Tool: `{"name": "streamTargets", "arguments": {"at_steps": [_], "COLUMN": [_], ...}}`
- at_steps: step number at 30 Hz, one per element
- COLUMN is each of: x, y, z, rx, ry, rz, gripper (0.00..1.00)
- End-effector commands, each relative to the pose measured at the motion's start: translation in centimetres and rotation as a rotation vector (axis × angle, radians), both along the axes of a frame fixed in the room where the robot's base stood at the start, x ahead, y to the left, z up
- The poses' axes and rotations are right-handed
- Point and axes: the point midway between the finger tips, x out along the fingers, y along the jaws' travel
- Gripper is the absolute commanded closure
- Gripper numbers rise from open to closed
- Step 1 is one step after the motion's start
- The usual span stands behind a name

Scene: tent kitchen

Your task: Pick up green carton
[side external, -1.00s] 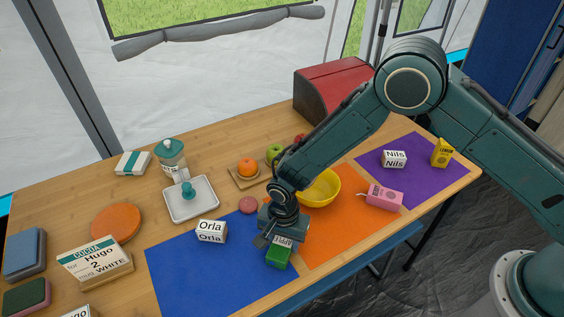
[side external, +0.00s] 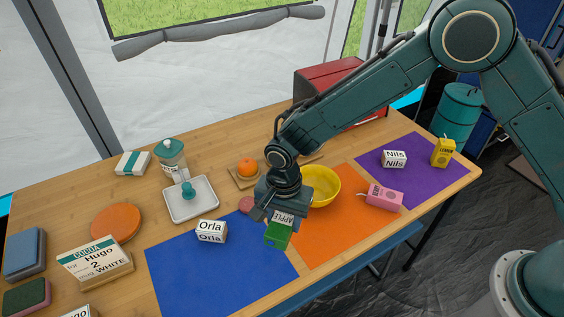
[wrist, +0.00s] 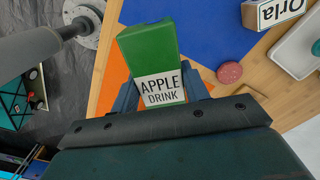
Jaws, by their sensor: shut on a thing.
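The green carton (side external: 278,235) has a white band lettered "APPLE DRINK". My gripper (side external: 283,212) is shut on it and holds it above the border of the blue mat (side external: 215,262) and the orange mat (side external: 330,232). In the wrist view the carton (wrist: 150,58) sits between my two fingers (wrist: 165,92), with its green end pointing away from the palm. The fingers partly hide its lettered end in the side view.
A white block labelled "Orla" (side external: 211,231) stands on the blue mat. A yellow bowl (side external: 322,190) and a pink carton (side external: 384,197) are to the right. The purple mat (side external: 420,185) holds a "Nils" block (side external: 394,159) and a yellow carton (side external: 442,152).

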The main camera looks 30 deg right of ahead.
Motion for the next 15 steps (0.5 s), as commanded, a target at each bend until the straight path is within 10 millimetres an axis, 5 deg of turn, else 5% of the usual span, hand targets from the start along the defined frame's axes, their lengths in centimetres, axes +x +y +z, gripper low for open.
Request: {"name": "streamTargets", "arguments": {"at_steps": [6, 15], "x": [0.1, 0.1], "y": [0.1, 0.0], "z": [5.1, 9.5], "rx": [0.003, 0.003], "ry": [-0.005, -0.003], "rz": [0.000, 0.000], "gripper": [0.83, 0.83]}}
